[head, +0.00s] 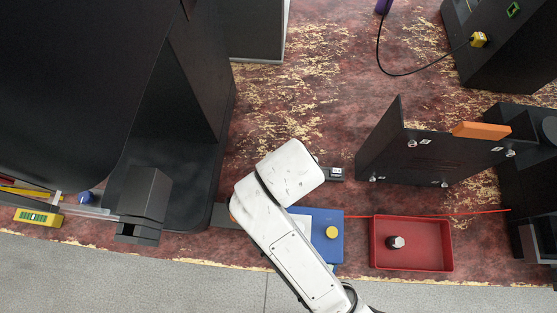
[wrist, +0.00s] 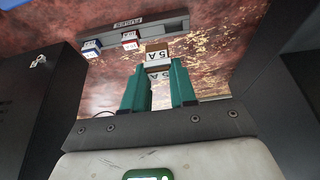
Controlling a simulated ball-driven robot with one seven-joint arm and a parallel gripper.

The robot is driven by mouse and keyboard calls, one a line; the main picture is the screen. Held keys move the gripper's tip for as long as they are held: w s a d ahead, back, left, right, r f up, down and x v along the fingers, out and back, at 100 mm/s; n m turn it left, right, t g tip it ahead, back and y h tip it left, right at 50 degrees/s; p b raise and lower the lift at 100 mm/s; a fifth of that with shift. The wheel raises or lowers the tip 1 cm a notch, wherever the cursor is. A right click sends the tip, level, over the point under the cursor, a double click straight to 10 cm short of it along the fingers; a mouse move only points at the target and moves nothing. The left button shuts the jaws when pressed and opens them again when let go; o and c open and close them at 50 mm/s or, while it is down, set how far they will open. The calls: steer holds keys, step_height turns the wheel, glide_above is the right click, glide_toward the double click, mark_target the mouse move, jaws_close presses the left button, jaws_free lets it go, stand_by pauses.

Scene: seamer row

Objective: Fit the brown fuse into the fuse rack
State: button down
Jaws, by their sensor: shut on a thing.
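The brown fuse (wrist: 156,58), with a white face marked 5A, is between the green fingertips of my gripper (wrist: 159,77) in the wrist view. My gripper is shut on it. The grey fuse rack (wrist: 172,27), labelled FUSES, lies just beyond the fuse. A blue fuse (wrist: 91,49) and a red fuse (wrist: 130,43) with white labels sit along the rack to the left. The brown fuse is close to the rack's near edge; I cannot tell whether they touch. In the head view my white arm hides my gripper and the fuse.
In the head view, a blue box (head: 334,250) with a yellow knob and a red tray (head: 420,268) holding a small knob lie right of my arm. A dark upright panel (head: 385,140) stands beyond them. Dark machinery (head: 195,110) stands at the left.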

steer(key=w+f, duration=0.1)
steer(key=w+a+f, duration=0.1)
steer(key=f, duration=0.1)
steer(key=w+a+f, duration=0.1)
steer(key=f, duration=0.1)
steer(key=shift+w+a+f, duration=0.1)
steer(key=shift+w+f, duration=0.05)
steer(key=shift+w+a+f, duration=0.15)
steer(key=shift+f, duration=1.65)
steer(key=shift+f, duration=0.1)
steer(key=c, duration=0.9)
jaws_free()
steer(key=v, duration=1.2)
steer(key=shift+p, duration=0.35)
